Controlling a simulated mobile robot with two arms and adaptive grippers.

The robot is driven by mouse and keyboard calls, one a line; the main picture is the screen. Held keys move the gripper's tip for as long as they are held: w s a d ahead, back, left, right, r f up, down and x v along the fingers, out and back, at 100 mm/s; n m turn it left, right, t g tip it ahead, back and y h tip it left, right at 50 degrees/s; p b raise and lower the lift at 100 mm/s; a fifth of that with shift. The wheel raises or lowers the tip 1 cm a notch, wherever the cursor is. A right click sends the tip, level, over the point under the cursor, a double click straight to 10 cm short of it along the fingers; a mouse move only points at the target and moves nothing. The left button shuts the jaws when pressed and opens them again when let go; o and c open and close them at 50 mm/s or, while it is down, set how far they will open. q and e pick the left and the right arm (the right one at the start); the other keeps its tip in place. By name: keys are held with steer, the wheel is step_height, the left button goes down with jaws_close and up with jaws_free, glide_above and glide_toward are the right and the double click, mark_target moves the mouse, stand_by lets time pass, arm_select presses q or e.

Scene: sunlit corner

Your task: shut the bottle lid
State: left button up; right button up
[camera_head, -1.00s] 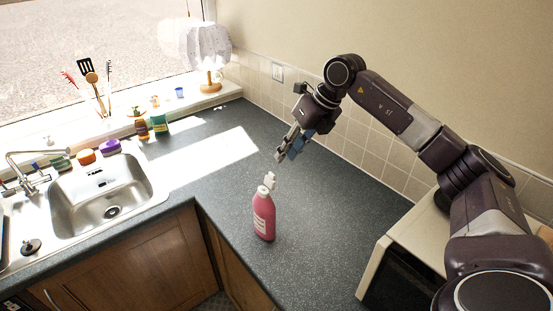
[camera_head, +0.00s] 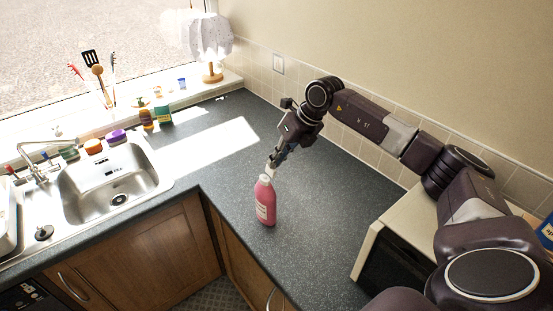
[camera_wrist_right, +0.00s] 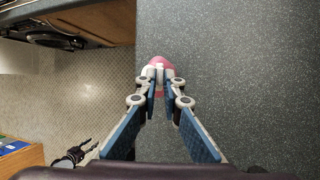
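The pink bottle (camera_head: 265,204) stands upright on the dark worktop, with a pale label and a white top (camera_head: 270,166). My right gripper (camera_head: 276,158) is directly above it, its fingertips beside the white top. In the right wrist view the bottle (camera_wrist_right: 160,62) lies beyond the tips of the right gripper (camera_wrist_right: 161,80). The fingers converge but show a gap with pale lid parts between them; firm contact cannot be told. The lid's exact angle is mostly hidden. A small dark gripper, apparently my left one (camera_wrist_right: 82,149), shows low over the floor; its fingers are too small to judge.
A sink (camera_head: 108,186) is on the left. Soap bottles (camera_head: 162,116) and a lamp (camera_head: 211,48) stand toward the window. A cream microwave-like box (camera_head: 398,232) stands to the right. The worktop's front edge is close to the bottle; worktop behind it is clear.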

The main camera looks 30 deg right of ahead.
jaws_close()
arm_select(q)
steer(key=shift+s+a+f, duration=0.1)
steer(key=shift+s+a, duration=0.05)
steer(key=shift+s, duration=0.45)
steer(key=shift+s+a, duration=0.15)
steer(key=shift+s, duration=0.4)
steer(key=shift+w, duration=0.1)
